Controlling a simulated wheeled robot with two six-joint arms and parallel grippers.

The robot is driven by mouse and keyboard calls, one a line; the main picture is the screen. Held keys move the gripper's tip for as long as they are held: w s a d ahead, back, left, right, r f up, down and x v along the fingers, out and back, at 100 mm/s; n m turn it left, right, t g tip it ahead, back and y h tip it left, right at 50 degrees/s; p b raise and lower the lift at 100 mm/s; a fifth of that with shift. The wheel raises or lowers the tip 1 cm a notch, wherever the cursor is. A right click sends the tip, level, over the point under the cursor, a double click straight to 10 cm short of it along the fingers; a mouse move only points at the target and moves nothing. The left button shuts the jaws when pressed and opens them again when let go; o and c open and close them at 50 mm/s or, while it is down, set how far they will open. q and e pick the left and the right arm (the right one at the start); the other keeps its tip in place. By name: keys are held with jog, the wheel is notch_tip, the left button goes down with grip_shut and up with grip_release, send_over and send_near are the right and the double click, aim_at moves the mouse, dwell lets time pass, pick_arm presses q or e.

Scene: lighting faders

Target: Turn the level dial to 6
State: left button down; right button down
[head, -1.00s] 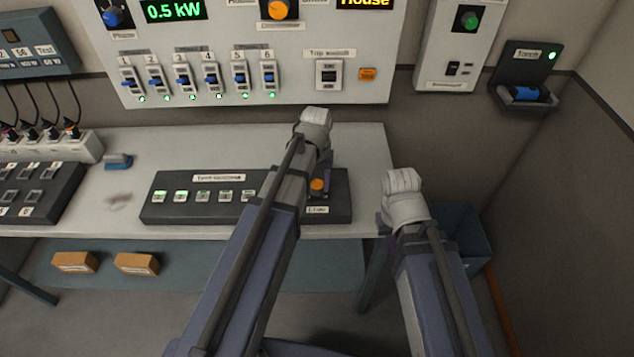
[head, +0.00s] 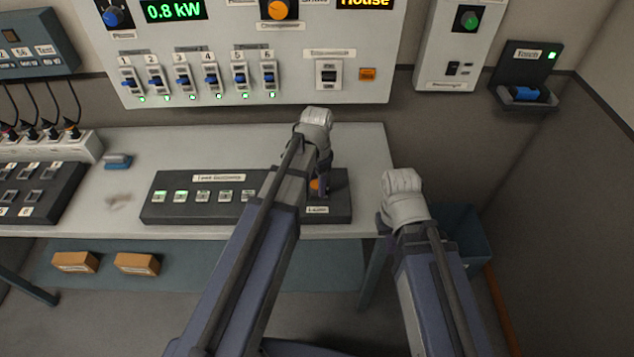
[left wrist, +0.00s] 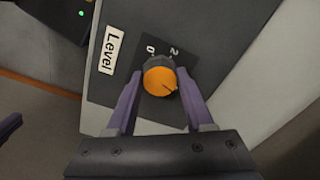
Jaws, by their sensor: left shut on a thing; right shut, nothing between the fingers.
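The level dial (left wrist: 160,80) is an orange-topped knob on a dark panel, with a "Level" label (left wrist: 108,50) beside it in the left wrist view. The marks 0 and 2 show near it; other marks are hidden. A dark pointer line on its top points toward the lower right of that view. My left gripper (left wrist: 155,95) is shut on the dial, one purple finger on each side. In the head view the dial (head: 316,186) is partly hidden behind my left gripper (head: 322,188). My right gripper (head: 391,222) is shut and empty, right of the table; its fingers are mostly hidden.
The dark console (head: 160,212) with several lit buttons lies on the grey table (head: 365,150). A wall panel (head: 300,90) above carries several breakers and a green readout of 0.8 kW (head: 174,10). A bin (head: 465,235) stands right of the table.

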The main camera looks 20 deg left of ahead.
aim_at(317, 184)
pick_arm(q)
jog(key=shift+s+m, duration=0.1)
jog(key=shift+m, duration=0.8)
jog(key=shift+c, duration=1.4)
grip_release()
jog(key=shift+r, duration=0.1)
notch_tip(317, 184, up, 8)
jog(key=p, duration=0.8)
jog(key=shift+f, duration=0.2)
